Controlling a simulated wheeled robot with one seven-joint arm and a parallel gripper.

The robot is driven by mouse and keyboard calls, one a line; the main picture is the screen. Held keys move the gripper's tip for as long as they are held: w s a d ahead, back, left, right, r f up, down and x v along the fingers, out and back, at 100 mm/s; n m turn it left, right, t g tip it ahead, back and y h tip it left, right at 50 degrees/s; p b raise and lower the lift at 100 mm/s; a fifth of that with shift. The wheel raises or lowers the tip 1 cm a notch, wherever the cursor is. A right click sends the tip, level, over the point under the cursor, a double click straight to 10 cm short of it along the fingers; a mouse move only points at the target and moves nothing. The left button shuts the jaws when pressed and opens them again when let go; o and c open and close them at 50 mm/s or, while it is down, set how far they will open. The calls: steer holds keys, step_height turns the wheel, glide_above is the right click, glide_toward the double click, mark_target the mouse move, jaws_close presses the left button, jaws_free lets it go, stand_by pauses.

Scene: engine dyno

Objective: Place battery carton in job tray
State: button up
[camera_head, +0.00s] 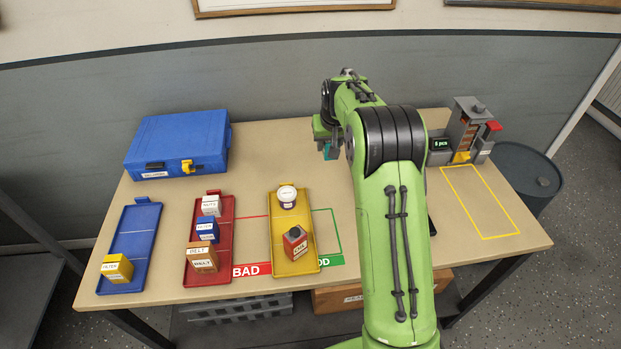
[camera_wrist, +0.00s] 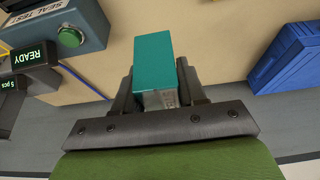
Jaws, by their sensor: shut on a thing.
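My gripper (camera_wrist: 160,98) is shut on a teal box (camera_wrist: 155,62), which fits a carton, but I cannot read a label on it. In the head view the teal box (camera_head: 329,151) shows small beside my arm, above the back of the table. Three trays lie on the table: a blue tray (camera_head: 133,243), a red tray (camera_head: 225,262) and a yellow tray (camera_head: 284,220). I cannot tell which is the job tray. The blue tray holds a yellow carton (camera_head: 117,268) at its front end; its middle and back are clear.
The red tray holds a white carton (camera_head: 211,205), a blue carton (camera_head: 207,230) and an orange carton (camera_head: 202,256). A blue case (camera_head: 180,143) stands behind; a test station (camera_head: 467,130) is at right.

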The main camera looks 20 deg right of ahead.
steer(key=b, duration=0.5)
glide_above(325, 187)
steer(key=s, duration=0.1)
step_height(325, 187, down, 6)
steer(key=f+b, duration=0.1)
steer(key=f, duration=0.4)
steer(key=f+b, duration=0.2)
steer(key=f, duration=0.3)
steer(key=shift+s+a, duration=0.15)
steer(key=shift+s, duration=0.05)
steer(key=o, duration=1.1)
steer(key=shift+f, duration=0.1)
steer(key=shift+o, duration=0.2)
